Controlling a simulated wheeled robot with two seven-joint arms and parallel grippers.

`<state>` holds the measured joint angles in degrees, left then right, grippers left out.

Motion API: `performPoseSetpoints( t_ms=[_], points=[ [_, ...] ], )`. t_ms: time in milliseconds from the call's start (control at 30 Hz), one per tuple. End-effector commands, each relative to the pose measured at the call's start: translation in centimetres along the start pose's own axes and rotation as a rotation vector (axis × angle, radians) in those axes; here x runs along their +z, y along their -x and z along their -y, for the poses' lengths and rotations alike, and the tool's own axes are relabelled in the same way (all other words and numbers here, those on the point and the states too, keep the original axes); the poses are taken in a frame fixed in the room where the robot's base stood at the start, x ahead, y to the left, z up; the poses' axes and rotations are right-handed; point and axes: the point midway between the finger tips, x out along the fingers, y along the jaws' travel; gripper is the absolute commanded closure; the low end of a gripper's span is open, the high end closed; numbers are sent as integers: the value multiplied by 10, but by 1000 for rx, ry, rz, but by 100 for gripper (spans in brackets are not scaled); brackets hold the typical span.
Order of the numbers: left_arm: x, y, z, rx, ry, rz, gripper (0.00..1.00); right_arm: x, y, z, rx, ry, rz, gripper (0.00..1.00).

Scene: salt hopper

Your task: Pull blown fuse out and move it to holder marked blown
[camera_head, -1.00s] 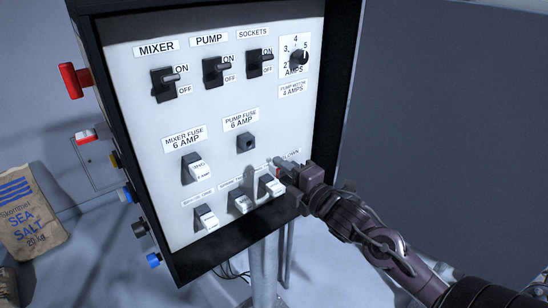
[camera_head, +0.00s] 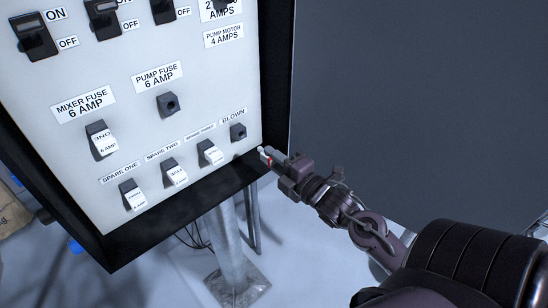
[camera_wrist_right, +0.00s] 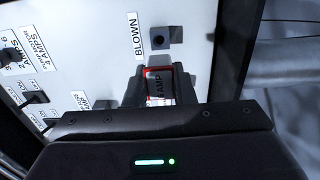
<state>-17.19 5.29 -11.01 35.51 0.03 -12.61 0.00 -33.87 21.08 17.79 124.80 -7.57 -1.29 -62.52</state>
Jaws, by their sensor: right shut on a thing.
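My right gripper (camera_head: 268,156) is shut on a fuse (camera_wrist_right: 158,86), a pale piece with a red edge and dark lettering ending in "AMP". The fuse also shows small at the fingertips in the head view (camera_head: 264,153). The holder marked blown (camera_head: 238,132) is a dark, empty socket at the lower right of the panel; it also shows in the right wrist view (camera_wrist_right: 161,38), beyond the fuse. The fuse is apart from it, to its lower right in the head view. The pump fuse holder (camera_head: 168,104) is empty. My left gripper is not in view.
The mixer fuse (camera_head: 103,142) and the fuses in spare one (camera_head: 134,197), spare two (camera_head: 176,174) and the third spare holder (camera_head: 211,154) sit in the panel. A black cabinet rim (camera_head: 190,207) juts along the panel's lower edge.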

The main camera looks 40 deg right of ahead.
Motion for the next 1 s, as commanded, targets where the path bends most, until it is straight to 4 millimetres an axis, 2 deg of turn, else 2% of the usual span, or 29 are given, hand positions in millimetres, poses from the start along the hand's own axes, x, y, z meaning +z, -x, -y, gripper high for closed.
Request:
performPoseSetpoints(
  t_ms=[367, 633, 1000],
  points=[
    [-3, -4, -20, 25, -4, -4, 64, 0, -30, 0, 2, 1, -1, 100],
    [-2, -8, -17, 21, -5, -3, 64, 0, -51, 0, 1, 0, 0, 100],
    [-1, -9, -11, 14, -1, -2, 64, 0, -58, 0, 0, 0, 0, 100]
  ],
)
